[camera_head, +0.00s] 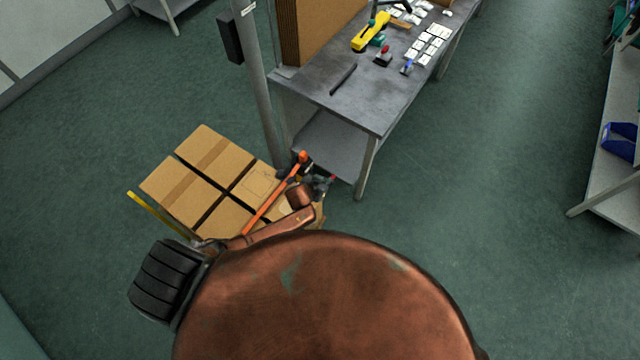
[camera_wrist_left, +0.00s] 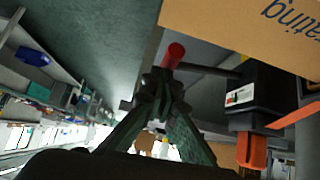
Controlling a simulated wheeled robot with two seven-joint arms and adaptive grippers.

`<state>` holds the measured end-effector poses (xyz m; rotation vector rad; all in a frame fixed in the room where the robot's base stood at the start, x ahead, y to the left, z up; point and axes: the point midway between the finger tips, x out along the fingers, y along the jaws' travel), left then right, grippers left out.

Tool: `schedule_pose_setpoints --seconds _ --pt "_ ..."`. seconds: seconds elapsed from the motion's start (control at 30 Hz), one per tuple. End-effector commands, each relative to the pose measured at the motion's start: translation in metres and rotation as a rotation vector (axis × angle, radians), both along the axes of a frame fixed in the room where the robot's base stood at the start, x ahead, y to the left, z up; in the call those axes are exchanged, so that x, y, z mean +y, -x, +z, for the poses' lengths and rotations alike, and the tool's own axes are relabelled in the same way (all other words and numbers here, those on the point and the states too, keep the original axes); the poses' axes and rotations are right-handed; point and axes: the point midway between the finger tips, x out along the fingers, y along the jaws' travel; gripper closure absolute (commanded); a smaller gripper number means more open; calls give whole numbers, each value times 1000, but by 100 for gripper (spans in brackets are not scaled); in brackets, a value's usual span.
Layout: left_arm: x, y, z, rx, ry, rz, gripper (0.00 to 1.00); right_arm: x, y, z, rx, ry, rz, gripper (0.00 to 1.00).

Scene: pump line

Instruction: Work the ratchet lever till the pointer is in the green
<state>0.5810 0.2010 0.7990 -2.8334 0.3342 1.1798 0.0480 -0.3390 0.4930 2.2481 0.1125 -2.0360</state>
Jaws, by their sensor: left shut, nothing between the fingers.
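My left gripper (camera_wrist_left: 160,92) is shut and empty. Its dark fingers meet at the middle of the left wrist view. A red cylindrical grip (camera_wrist_left: 173,54) shows right beyond the fingertips, with a dark rod running from it toward a black labelled box (camera_wrist_left: 255,95); this looks like the lever. I cannot tell whether the fingers touch it. In the head view the left gripper (camera_head: 318,184) is small and dark, beside the stacked cartons, partly hidden by my copper-coloured arm. No pointer or green zone can be made out. My right gripper is not in view.
Cartons (camera_head: 205,160) stand left of the gripper, with an orange bar (camera_head: 268,208) alongside. A grey workbench (camera_head: 345,95) with small parts stands behind, next to a grey post (camera_head: 260,80). Shelving (camera_head: 610,185) is at the right. The floor between is clear.

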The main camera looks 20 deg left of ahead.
Motion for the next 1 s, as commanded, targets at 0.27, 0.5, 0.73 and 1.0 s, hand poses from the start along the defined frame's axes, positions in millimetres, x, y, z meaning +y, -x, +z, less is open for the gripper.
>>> schedule_pose_setpoints --seconds 0.27,0.5,0.73,1.0 --pt "6 40 38 -1 1 1 100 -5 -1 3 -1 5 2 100" --pt "9 63 62 0 -1 -1 100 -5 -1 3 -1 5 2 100" --pt "10 70 70 -1 0 -1 100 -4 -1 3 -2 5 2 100" --pt "10 70 70 0 -1 0 100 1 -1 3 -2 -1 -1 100"
